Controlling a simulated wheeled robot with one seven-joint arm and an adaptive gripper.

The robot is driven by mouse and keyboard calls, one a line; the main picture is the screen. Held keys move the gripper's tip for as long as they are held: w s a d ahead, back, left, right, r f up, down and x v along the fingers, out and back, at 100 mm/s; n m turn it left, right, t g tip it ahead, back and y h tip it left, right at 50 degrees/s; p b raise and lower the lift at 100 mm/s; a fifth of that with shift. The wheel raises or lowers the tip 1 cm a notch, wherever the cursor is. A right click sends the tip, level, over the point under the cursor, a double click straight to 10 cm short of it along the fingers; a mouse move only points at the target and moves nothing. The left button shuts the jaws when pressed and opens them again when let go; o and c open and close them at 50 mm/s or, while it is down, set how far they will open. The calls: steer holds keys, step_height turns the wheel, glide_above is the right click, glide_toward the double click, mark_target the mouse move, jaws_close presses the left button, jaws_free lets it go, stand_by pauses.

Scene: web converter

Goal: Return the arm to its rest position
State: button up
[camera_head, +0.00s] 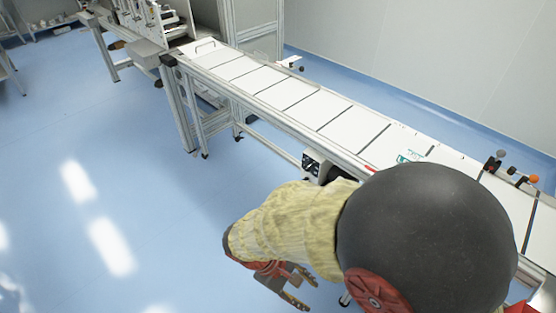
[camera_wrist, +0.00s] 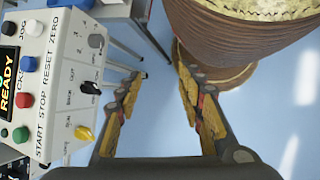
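My arm fills the lower right of the head view, with a large dark rounded joint and a yellowish link in front of the conveyor. My gripper (camera_head: 292,287) hangs low beside the conveyor, over the blue floor. In the wrist view my gripper (camera_wrist: 158,88) shows two separated fingers with yellow pads and only floor between them. It is open and holds nothing. My arm hides part of the conveyor's near side.
A long conveyor (camera_head: 285,92) with white panels runs diagonally to a machine at the upper left. A control box (camera_wrist: 58,80) with buttons, knobs and a "READY" display is close left of the fingers. Small levers (camera_head: 515,172) stand on the far edge. Floor (camera_head: 120,150) at left is clear.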

steer(key=d+r+m+t+y, duration=0.3)
steer(key=d+r+m, duration=0.2)
steer(key=r, duration=0.7)
steer(key=w+d+r+m+t+y, duration=0.1)
steer(key=d+r+m+t+y, duration=0.2)
steer(key=d+r, duration=0.4)
step_height(320, 180, up, 6)
steer(key=m+t+p, duration=0.1)
steer(key=m, duration=0.1)
steer(key=shift+w+r+m, duration=0.2)
steer(key=shift+r+m, duration=0.05)
steer(key=shift+m, duration=0.05)
stand_by(0.5)
